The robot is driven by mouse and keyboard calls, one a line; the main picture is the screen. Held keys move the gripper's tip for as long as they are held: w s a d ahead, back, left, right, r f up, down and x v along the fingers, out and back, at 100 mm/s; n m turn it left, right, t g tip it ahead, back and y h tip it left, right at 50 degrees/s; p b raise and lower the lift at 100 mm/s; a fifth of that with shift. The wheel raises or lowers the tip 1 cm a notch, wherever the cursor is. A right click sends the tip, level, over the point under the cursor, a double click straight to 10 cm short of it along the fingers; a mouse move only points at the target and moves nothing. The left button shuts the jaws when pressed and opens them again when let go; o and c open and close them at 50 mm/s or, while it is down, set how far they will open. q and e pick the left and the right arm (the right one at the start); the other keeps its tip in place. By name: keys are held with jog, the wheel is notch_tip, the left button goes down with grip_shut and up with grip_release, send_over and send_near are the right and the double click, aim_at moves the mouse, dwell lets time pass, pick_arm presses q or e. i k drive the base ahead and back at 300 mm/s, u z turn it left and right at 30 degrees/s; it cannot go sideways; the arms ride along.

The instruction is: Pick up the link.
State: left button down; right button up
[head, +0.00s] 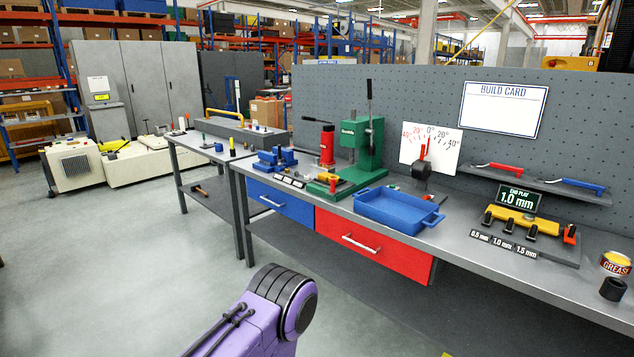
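I cannot pick out the link for certain. A yellow bar-shaped part (511,221) lies on a dark fixture plate at the right of the bench, with several black pegs along its front. Small parts lie at the foot of the green press (367,147), too small to tell apart. Neither gripper is in view. One of my purple arm links shows at the bottom centre, in front of the bench and apart from these parts.
A red-handled and a blue-handled tool lie on a back shelf (540,186). A grease tin (614,264) stands far right. Floor left is clear.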

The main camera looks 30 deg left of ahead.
aim_at(325, 176)
jog(key=k, duration=0.55)
jog(key=u, duration=0.85)
jog(key=i, duration=0.5)
jog(key=u, duration=1.25)
jog(key=i, duration=6)
